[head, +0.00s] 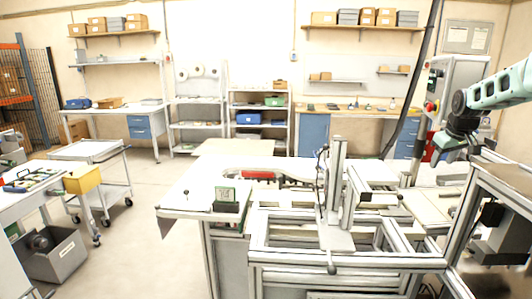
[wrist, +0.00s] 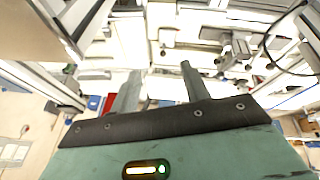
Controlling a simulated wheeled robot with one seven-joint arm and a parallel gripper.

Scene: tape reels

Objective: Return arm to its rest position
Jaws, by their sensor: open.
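My arm reaches in from the right edge in the head view, its pale green links bent down at a dark joint. My gripper (head: 452,152) hangs at the end of it, at the right of the frame beside a metal-framed cabinet. In the wrist view my gripper (wrist: 158,84) shows two grey fingers set well apart with nothing between them. It is open and empty. No tape reel is seen in its grasp.
A white-topped machine frame (head: 300,247) with an upright metal post (head: 336,190) stands in the middle. The metal-framed cabinet (head: 505,180) stands close below my arm. A white cart (head: 88,150) and a grey bin (head: 57,262) are at the left. Floor between them is clear.

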